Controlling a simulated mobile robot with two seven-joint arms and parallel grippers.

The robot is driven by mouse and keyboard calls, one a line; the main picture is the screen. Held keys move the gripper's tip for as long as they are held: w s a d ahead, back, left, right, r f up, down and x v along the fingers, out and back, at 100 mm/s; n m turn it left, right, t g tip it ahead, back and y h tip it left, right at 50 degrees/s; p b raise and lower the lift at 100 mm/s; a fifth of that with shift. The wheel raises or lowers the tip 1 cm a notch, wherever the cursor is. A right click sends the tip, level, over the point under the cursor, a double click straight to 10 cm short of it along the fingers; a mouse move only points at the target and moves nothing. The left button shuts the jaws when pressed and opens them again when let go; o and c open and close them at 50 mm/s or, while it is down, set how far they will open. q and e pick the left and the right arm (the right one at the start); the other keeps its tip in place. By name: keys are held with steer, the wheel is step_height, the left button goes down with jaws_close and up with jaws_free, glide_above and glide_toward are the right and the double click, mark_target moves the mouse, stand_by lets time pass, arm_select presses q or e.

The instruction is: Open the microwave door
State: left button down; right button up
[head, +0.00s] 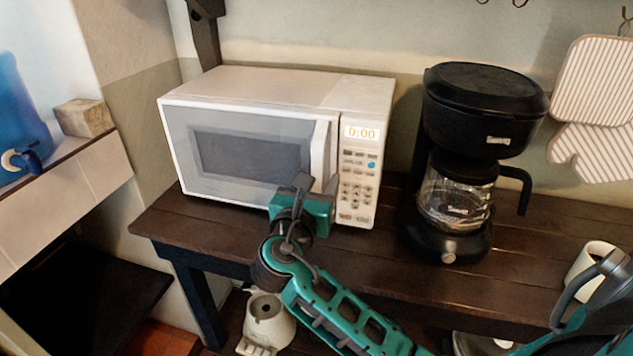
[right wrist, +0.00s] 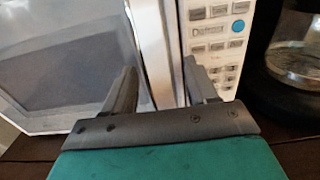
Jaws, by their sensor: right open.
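The white microwave (head: 270,88) stands on the dark wooden shelf, and its door (head: 235,150) looks closed. The upright white door handle (head: 320,145) is at the door's right edge, beside the keypad; it also shows in the right wrist view (right wrist: 150,45). My right gripper (head: 318,182) is at the lower part of the handle. In the right wrist view the open fingers (right wrist: 160,78) lie on either side of the handle, with a visible gap on the right. Whether either finger touches it, I cannot tell. My left gripper is not in view.
A black coffee maker (head: 480,95) with a glass carafe (head: 455,195) stands right of the microwave. A white mug (head: 590,262) is at the far right. A blue bottle (head: 20,115) and a small block (head: 84,117) sit on a ledge at left. Bare shelf top shows left of my gripper.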

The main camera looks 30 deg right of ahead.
steer(key=shift+c, duration=0.4)
jaws_close()
